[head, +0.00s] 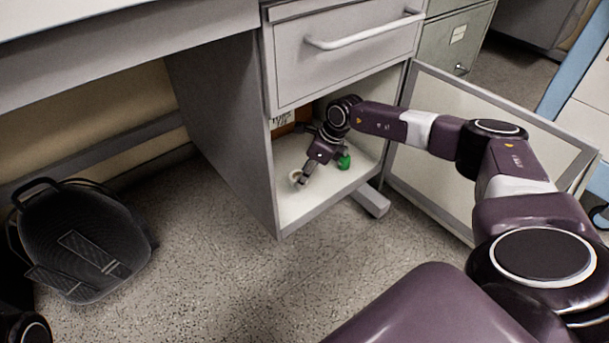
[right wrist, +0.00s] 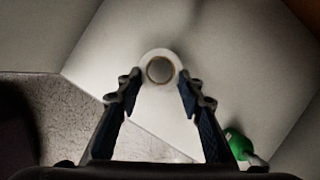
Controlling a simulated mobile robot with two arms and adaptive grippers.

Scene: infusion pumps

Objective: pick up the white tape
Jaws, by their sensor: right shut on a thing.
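The white tape (head: 295,176) is a small roll with a brown core, at the front left of the open cabinet's floor. It also shows in the right wrist view (right wrist: 160,56), between the two fingertips. My right gripper (head: 301,181) reaches down into the cabinet and is shut on the white tape, one finger on each side of the roll. In the right wrist view the fingertips (right wrist: 158,83) sit against the near part of the roll. I cannot tell whether the tape touches the cabinet floor. My left gripper is not in view.
A green object (head: 344,160) stands on the cabinet floor (head: 288,212), right of my gripper. A closed drawer (head: 345,55) is above the opening. The open door (head: 430,140) is to the right.

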